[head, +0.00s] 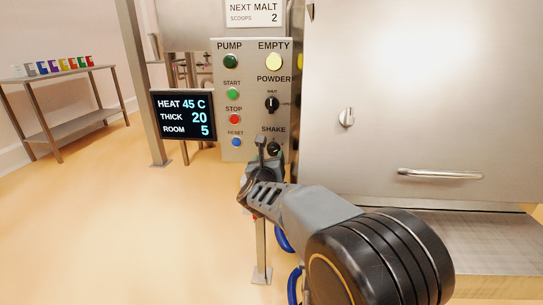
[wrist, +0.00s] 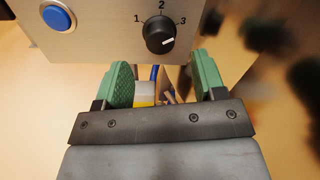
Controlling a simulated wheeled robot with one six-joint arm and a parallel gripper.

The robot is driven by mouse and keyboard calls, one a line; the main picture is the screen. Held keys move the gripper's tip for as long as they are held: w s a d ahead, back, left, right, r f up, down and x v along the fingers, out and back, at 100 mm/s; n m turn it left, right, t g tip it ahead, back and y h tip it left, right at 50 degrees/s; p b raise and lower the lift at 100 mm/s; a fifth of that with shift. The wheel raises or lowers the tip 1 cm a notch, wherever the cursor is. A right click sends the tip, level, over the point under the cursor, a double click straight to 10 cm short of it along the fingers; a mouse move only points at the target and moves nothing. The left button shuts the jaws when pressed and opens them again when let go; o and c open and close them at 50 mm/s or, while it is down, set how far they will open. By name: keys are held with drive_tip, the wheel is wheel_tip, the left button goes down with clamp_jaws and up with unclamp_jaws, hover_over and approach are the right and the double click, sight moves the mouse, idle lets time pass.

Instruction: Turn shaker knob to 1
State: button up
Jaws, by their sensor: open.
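The shaker knob (head: 274,149) is a black dial under the SHAKE label, low on the grey control panel (head: 225,62). In the wrist view, the knob (wrist: 159,34) has the numbers 1, 2 and 3 around its top. Its white mark sits on the right side, nearest to 3. My gripper (wrist: 163,72) is open, with its green pads apart and the knob above the gap between them in the picture. In the head view, my gripper (head: 266,151) is in front of the lower right of the panel and partly hides the knob's surroundings.
A blue reset button (wrist: 58,18) lies left of the knob. The POWDER knob (head: 272,104) is above it. A large steel cabinet (head: 400,100) with a handle stands close on the right. A display (head: 183,116) hangs on the left. Open floor lies to the left.

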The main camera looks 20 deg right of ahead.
sight(272, 151)
drive_tip(key=shift+b+x, duration=0.3)
drive_tip(key=shift+x, duration=2.5)
drive_tip(key=c, duration=0.9)
